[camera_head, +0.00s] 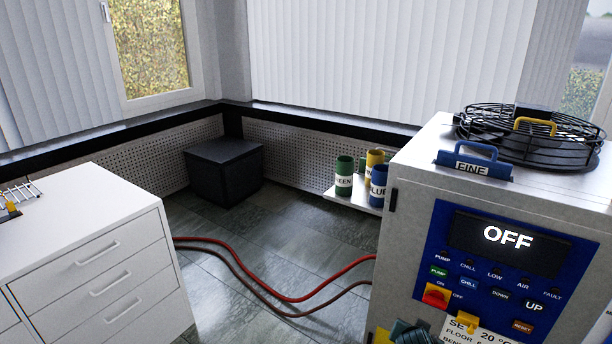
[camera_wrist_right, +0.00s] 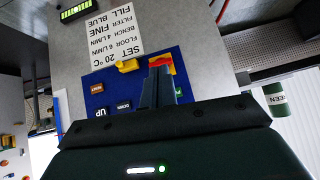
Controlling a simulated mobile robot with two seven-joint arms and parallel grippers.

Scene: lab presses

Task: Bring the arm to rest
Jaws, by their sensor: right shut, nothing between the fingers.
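My right gripper (camera_wrist_right: 161,75) is shut and empty in the right wrist view. Its fingers are in front of the chiller's blue control panel (camera_wrist_right: 100,82), close to the red and yellow rotary switch (camera_wrist_right: 166,64); I cannot tell if they touch. In the head view a dark green part of my right gripper (camera_head: 412,333) shows at the bottom edge, below the rotary switch (camera_head: 435,297). The grey machine (camera_head: 412,215) has a display (camera_head: 508,239) reading OFF. My left gripper is not in view.
A white drawer cabinet (camera_head: 100,245) stands at left. Red hoses (camera_head: 280,297) cross the floor to the machine. Green (camera_head: 343,178), yellow and blue canisters stand on a shelf behind it. A FINE filter with a blue handle (camera_head: 473,165) and a fan guard (camera_head: 530,137) top the machine.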

